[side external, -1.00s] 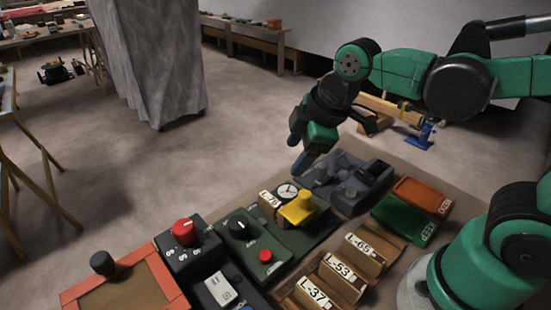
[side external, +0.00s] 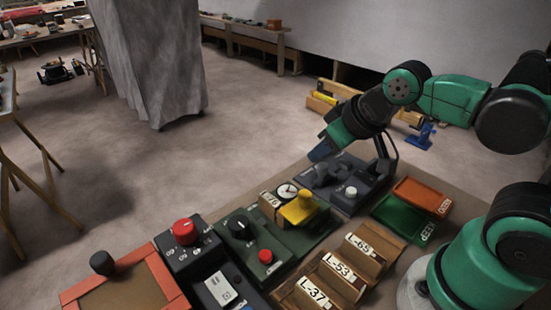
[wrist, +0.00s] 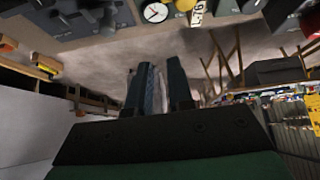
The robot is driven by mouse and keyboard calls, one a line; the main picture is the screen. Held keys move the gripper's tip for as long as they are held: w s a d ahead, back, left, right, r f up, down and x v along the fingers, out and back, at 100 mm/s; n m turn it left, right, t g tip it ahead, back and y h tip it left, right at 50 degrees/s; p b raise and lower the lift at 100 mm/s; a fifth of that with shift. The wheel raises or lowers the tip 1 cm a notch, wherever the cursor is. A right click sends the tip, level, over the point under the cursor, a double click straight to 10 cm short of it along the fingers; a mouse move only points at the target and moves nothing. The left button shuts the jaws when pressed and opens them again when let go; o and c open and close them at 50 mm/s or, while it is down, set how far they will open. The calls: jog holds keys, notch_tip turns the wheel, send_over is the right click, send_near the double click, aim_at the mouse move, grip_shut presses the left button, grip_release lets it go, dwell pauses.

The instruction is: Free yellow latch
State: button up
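The yellow latch (side external: 300,208) is a block with an upright knob, on a green unit in the side external view, next to a round white dial (side external: 287,190). A bit of yellow (wrist: 185,4) shows at the top edge of the wrist view, near the dial (wrist: 156,12). My gripper (side external: 320,152) is above and behind the latch, apart from it, over the far edge of the panels. In the wrist view my gripper (wrist: 160,68) shows two separated fingers with nothing held between them. The latch's far side is hidden.
A dark grey unit (side external: 335,196) with a pale knob (side external: 351,191) stands behind the latch. A red button (side external: 265,256) and a black knob (side external: 240,226) lie in front left. Labelled bins (side external: 345,272) and green and orange trays (side external: 418,195) are at right.

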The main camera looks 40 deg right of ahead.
jog(key=s+a, duration=0.1)
jog(key=a, duration=0.1)
jog(key=s+a+n+g, duration=0.1)
jog(key=a, duration=0.1)
jog(key=s+a+n, duration=0.1)
jog(key=a, duration=0.1)
jog(key=shift+s+a+f+g+h, duration=0.15)
jog(key=shift+a+f+g+h, duration=0.15)
jog(key=shift+f+g, duration=0.1)
grip_shut()
jog(key=s+a+r+n+t+h, duration=0.1)
jog(key=s+a+r+n+h, duration=0.1)
jog(key=s+a, duration=0.3)
jog(key=shift+s+a, duration=0.25)
jog(key=shift+s, duration=0.15)
send_near(296, 209)
jog(key=a+f, duration=0.1)
jog(key=f, duration=0.1)
jog(key=a+f, duration=0.1)
jog(key=f, duration=0.1)
jog(key=shift+w+a, duration=0.3)
jog(key=shift+a, duration=0.1)
jog(key=d, duration=0.1)
jog(key=w+d, duration=0.1)
jog(key=shift+w+d+f, duration=0.15)
jog(key=shift+w+d, duration=0.05)
jog(key=shift+d, duration=0.15)
jog(key=shift+w+d, duration=0.25)
jog(key=shift+d, duration=0.25)
